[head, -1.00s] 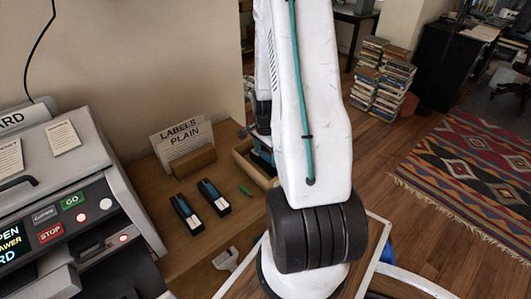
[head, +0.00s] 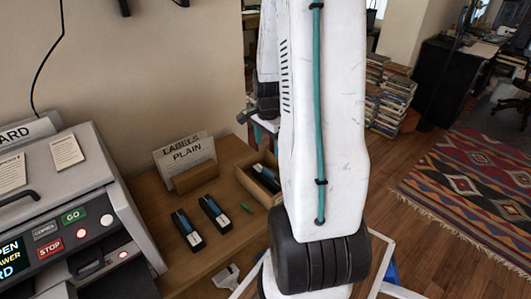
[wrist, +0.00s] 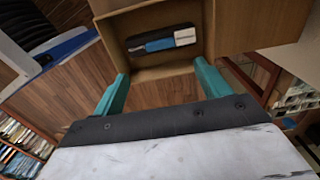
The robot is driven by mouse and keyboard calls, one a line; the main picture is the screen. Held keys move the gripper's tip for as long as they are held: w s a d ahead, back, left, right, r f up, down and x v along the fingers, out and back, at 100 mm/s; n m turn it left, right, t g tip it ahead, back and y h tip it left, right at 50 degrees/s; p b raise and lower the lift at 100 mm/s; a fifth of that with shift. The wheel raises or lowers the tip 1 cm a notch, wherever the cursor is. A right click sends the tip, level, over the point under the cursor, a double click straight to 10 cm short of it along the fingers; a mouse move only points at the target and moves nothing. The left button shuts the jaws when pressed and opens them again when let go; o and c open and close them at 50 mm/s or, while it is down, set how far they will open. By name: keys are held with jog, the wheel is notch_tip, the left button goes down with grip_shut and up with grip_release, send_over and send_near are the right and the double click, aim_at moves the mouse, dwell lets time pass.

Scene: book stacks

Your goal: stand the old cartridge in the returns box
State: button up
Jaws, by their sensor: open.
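An open wooden box (head: 245,181), likely the returns box, stands at the back of the desk and also fills the top of the wrist view (wrist: 150,73). A dark cartridge (wrist: 161,39) with a blue stripe and white label is inside it, partly visible in the head view (head: 267,175). Two similar cartridges, one left (head: 188,230) and one right (head: 214,213), rest on the desk.
A printer-like machine (head: 75,200) with lit buttons stands at the left. A card holder marked LABELS PLAIN (head: 190,165) is behind the cartridges. Book stacks (head: 390,95) stand on the floor.

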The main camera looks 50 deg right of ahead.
jog(key=w+a+r+n, duration=0.2)
jog(key=a+r+n, duration=0.4)
jog(key=a+r, duration=0.4)
jog(key=s+a+r+n, duration=0.6)
jog(key=s+a+n, duration=0.1)
jog(key=a, duration=0.3)
jog(key=s+a+r+n+t, duration=0.1)
jog(key=s+a+r+n, duration=0.4)
jog(key=a, duration=0.5)
jog(key=s+n, duration=0.2)
jog(key=shift+s+a+r+n, duration=0.2)
jog(key=shift+s+r+n, duration=0.1)
jog(key=shift+s+r, duration=0.05)
